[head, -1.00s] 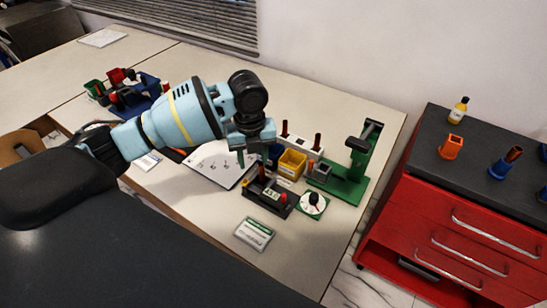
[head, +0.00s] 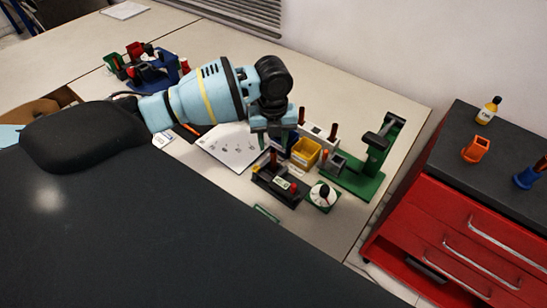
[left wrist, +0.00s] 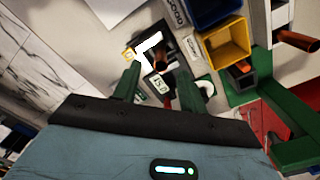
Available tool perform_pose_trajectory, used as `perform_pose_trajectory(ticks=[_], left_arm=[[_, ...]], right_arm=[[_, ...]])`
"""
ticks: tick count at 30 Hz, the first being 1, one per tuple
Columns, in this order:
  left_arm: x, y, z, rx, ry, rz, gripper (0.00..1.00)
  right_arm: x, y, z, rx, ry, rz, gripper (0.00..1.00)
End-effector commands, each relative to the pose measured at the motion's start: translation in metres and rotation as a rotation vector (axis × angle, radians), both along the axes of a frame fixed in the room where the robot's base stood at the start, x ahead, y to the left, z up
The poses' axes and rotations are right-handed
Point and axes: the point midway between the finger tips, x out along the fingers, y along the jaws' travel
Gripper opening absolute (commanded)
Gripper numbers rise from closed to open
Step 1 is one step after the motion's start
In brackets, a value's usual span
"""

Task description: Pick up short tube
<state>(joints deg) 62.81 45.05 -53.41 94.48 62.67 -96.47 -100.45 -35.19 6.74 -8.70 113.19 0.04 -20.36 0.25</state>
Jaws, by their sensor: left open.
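Several brown tubes stand around the gauge rig, and I cannot tell for sure which is the short one. One brown tube (head: 273,158) stands upright at the black gauge block with a small display (head: 282,184). Another brown tube (head: 324,156) is in a small grey holder (head: 337,163); its top also shows in the left wrist view (left wrist: 242,67). Two more stand in the white rack (head: 315,131). My left gripper (head: 273,137) is open and empty above the black block. In the left wrist view its green fingers straddle the display. My right gripper is out of view.
A yellow bin (head: 306,152) and a green stand (head: 359,178) are right of my left gripper. A white dial (head: 322,195) lies beside the black block. A white sheet (head: 232,147) lies to the left. A red drawer cabinet (head: 450,235) stands at right.

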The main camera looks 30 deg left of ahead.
Motion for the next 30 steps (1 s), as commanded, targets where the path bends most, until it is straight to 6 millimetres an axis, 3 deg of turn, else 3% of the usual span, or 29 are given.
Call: perform_pose_trajectory(ticks=[9,18,27,30], left_arm=[[0.0,-0.001,-0.041,0.001,0.002,0.0,0.42],[0.0,-0.001,-0.044,0.001,-0.001,0.0,0.42],[0.0,-0.001,-0.044,0.001,-0.001,-0.001,0.03],[0.0,-0.001,-0.044,0.001,-0.001,-0.001,0.0]], right_arm=[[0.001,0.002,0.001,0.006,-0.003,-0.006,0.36],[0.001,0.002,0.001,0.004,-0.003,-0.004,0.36],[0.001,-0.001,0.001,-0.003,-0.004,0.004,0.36],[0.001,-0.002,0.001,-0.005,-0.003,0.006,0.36]])
